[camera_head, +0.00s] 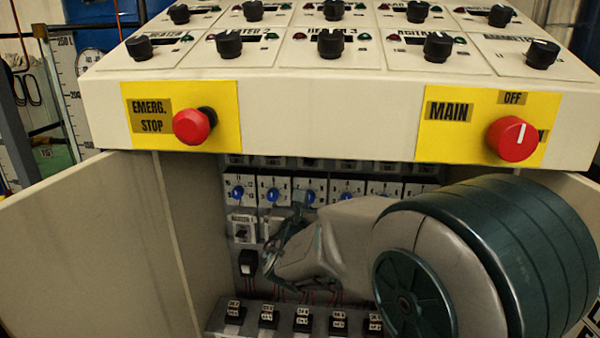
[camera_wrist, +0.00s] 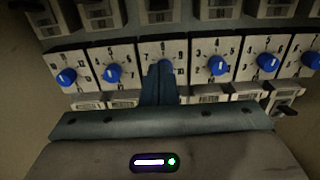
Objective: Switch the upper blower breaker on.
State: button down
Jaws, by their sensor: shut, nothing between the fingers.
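A row of labelled breakers runs below the blue dials inside the open cabinet. In the head view the leftmost breaker (camera_head: 242,230) shows under a label that seems to read heater. In the wrist view the breaker tops (camera_wrist: 210,99) show just above my gripper body. Their labels are too small to read surely, so I cannot tell which is the upper blower breaker or how its lever stands. My gripper (camera_wrist: 162,70) is shut and empty, its fingertips in front of the third dial from the left. In the head view my gripper (camera_head: 303,200) reaches into the cabinet.
Blue dials (camera_wrist: 218,66) flank my fingertips. A lower black switch (camera_head: 248,263) and several terminal blocks (camera_head: 302,318) sit below. The panel overhead carries a red emergency stop (camera_head: 191,126) and a red main switch (camera_head: 513,139). The open left door (camera_head: 90,240) bounds the space.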

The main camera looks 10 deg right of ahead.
jog(key=b+x, duration=0.1)
jog(key=x, duration=0.9)
jog(key=shift+d+f+b, duration=0.1)
jog(key=shift+f+b, duration=0.1)
jog(key=shift+b, duration=0.2)
jog(key=r, duration=0.3)
jog(key=shift+s+a, duration=0.2)
jog(key=shift+s, duration=0.15)
jog(key=shift+s+r, duration=0.2)
jog(key=shift+r, duration=0.35)
